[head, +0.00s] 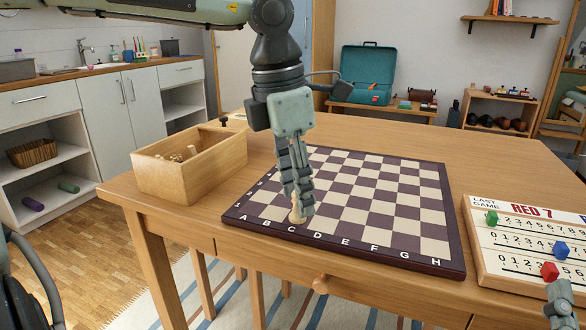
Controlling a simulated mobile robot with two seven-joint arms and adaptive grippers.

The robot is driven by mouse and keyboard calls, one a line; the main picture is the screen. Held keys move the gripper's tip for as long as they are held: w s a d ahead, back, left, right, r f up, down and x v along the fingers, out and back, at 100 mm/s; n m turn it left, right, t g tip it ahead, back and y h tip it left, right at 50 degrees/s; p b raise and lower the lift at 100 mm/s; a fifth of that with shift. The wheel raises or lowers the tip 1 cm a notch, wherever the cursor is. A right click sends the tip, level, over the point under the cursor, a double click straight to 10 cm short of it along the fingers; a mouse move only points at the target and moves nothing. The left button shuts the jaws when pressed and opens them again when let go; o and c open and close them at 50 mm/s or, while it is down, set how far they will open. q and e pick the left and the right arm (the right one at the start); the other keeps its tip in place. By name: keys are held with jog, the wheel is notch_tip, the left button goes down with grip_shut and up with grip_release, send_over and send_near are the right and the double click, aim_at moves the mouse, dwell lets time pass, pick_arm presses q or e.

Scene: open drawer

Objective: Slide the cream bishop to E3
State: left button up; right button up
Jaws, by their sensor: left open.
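The chessboard (353,213) lies on the wooden table, with letters A to H along its near edge.
A wooden box (190,165) with cream pieces inside stands left of the board. A score board (525,245) with green, blue and red markers lies to the right. The rest of the chessboard looks empty.

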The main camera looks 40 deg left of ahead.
pick_arm(q)
jog(key=shift+w+f, duration=0.1)
jog(key=shift+f, duration=0.55)
pick_arm(e)
jog(key=shift+d+r, duration=0.1)
jog(key=shift+r, duration=0.1)
pick_arm(q)
grip_shut()
jog(key=shift+w, duration=0.1)
